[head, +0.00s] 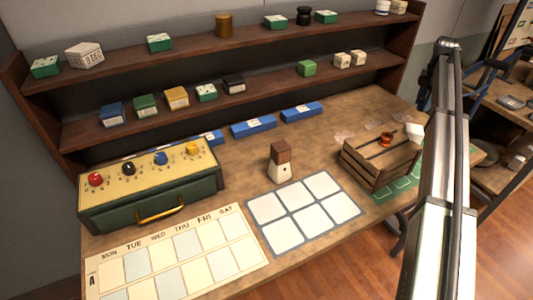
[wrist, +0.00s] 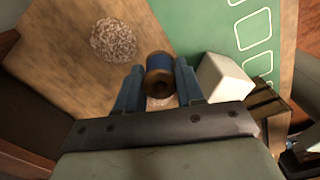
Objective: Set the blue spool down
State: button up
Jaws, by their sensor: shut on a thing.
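In the wrist view, the blue spool (wrist: 158,60) has brown wooden ends, one facing the camera. My gripper (wrist: 160,85) has its two blue fingers on either side of the spool and is shut on it. The spool is over the wooden worktop, left of a white block (wrist: 225,78). I cannot tell whether it touches the surface below. In the head view I cannot make out the blue spool or my gripper; my arm stands in front at the right.
A green mat (wrist: 213,25) with white outlines and a speckled round patch (wrist: 113,40) lie nearby. The toolbox (head: 150,195), calendar (head: 180,262) and white-square tray (head: 252,222) occupy the front.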

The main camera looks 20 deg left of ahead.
jog(key=s+a+n, duration=0.1)
jog(key=s+a, duration=0.2)
jog(key=a, duration=0.7)
jog(key=s+a+n, duration=0.1)
jog(key=s+a, duration=0.2)
jog(key=a, duration=0.7)
jog(key=s+a+n, duration=0.2)
jog(key=s+a, duration=0.8)
jog(key=a, duration=0.4)
jog(key=s+a+n, duration=0.2)
jog(key=s+a, duration=0.7)
jog(key=a, duration=0.5)
jog(key=s+a+f+n, duration=0.1)
jog(key=s+a, duration=0.4)
jog(key=s, duration=0.2)
jog(key=s+a+n, duration=0.1)
jog(key=s+a, duration=0.4)
jog(key=s, duration=0.3)
jog(key=shift+w+a+f, duration=0.1)
jog(key=shift+w+f, duration=0.05)
jog(key=shift+f, duration=2.05)
jog(key=shift+w+a+f, duration=0.1)
jog(key=shift+w+f, duration=0.05)
jog(key=shift+f, duration=2.05)
jog(key=shift+f, duration=0.15)
jog(key=o, duration=1)
